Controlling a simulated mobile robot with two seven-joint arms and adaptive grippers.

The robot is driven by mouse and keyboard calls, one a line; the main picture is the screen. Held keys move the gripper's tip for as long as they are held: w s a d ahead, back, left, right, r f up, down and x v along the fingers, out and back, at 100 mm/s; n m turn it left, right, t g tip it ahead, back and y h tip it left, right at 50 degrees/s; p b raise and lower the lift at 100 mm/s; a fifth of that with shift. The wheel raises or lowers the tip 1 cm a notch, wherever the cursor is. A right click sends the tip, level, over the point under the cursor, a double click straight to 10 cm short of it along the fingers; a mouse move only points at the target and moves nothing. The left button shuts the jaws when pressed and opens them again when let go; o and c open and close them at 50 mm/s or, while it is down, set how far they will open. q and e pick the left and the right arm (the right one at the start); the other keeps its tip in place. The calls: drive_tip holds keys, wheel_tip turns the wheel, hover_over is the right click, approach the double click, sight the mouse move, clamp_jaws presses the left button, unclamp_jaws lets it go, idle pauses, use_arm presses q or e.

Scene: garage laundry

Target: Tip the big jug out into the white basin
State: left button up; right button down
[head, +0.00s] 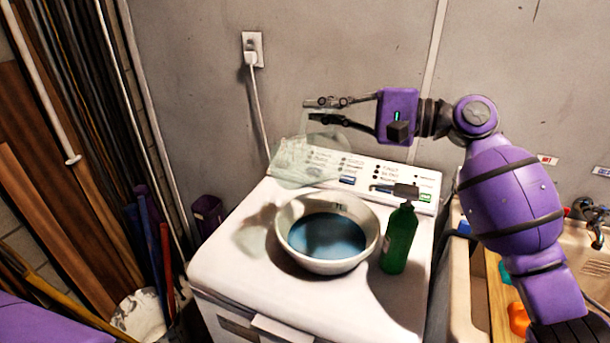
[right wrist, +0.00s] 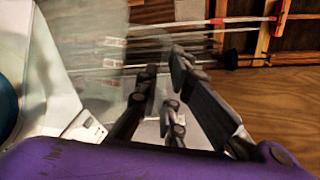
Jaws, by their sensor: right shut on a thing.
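The big jug (head: 300,168) is clear and see-through, and hangs tilted above the back left of the washer top. It also shows as a pale see-through shape in the right wrist view (right wrist: 105,55). My right gripper (head: 314,110) is shut on the jug near its upper part, seemingly at the handle. The white basin (head: 287,243) stands upright on the washer with blue liquid (head: 327,236) in it. The jug is behind and left of the basin in the picture. I cannot tell whether liquid is in the jug. My left gripper is out of view.
A green bottle (head: 399,240) stands right of the basin on the white washer (head: 230,265). The washer's control panel (head: 400,180) rises behind. A sink (head: 590,262) is at right. Boards and poles (head: 60,200) lean at left. The washer's front left is clear.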

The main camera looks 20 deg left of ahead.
drive_tip(key=shift+r, duration=0.5)
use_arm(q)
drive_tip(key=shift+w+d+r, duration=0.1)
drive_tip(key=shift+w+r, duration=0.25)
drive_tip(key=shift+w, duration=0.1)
use_arm(e)
drive_tip(key=shift+f, duration=0.1)
